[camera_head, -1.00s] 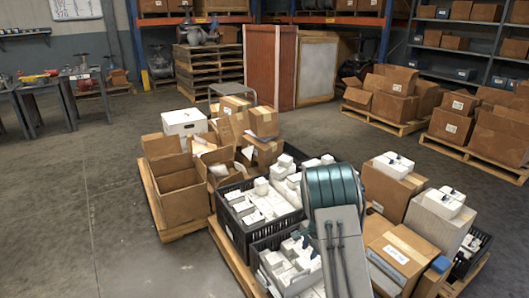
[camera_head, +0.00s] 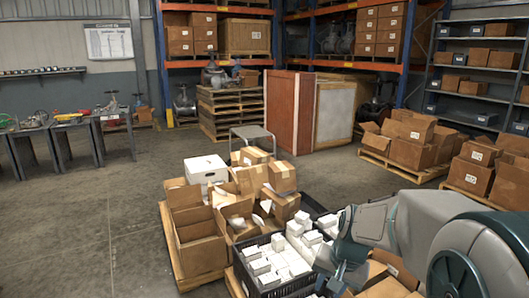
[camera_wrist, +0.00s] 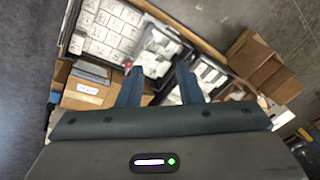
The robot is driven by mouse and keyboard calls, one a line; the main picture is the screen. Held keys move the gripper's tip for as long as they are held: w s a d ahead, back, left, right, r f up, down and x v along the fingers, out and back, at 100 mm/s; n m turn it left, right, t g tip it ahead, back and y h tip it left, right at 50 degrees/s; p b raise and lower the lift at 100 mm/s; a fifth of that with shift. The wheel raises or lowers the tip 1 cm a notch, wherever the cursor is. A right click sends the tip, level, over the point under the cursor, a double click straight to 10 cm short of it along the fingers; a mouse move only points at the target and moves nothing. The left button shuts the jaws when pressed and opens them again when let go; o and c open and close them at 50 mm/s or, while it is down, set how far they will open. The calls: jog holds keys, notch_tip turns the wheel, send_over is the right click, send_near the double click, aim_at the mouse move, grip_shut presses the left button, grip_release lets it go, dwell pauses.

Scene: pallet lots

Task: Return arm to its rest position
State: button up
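My arm reaches in from the lower right in the head view, over the pallet of boxes. My gripper (camera_wrist: 160,84) shows in the wrist view with its two dark fingers apart and nothing between them. Below it are black crates (camera_wrist: 68,25) of small white boxes and a brown carton (camera_wrist: 88,93). In the head view the arm's far end hangs low beside the black crate (camera_head: 247,276), and its fingers cannot be made out there.
Open cartons (camera_head: 196,240) and a white box (camera_head: 206,169) stand on the near pallet. More loaded pallets (camera_head: 400,169) and grey shelving (camera_head: 475,73) are at the right. A small metal trolley (camera_head: 252,132) stands behind. The floor at left (camera_head: 90,230) is clear.

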jog(key=s+r+n+h+p, duration=0.1)
jog(key=s+r+n+p, duration=0.3)
jog(key=s+r+p, duration=0.4)
jog(key=s+r, duration=0.5)
jog(key=s, duration=0.2)
jog(key=shift+s+n+t+h+p, duration=0.3)
jog(key=shift+s+n, duration=0.1)
jog(key=shift+o, duration=0.4)
jog(key=shift+a, duration=0.15)
dwell(0.7)
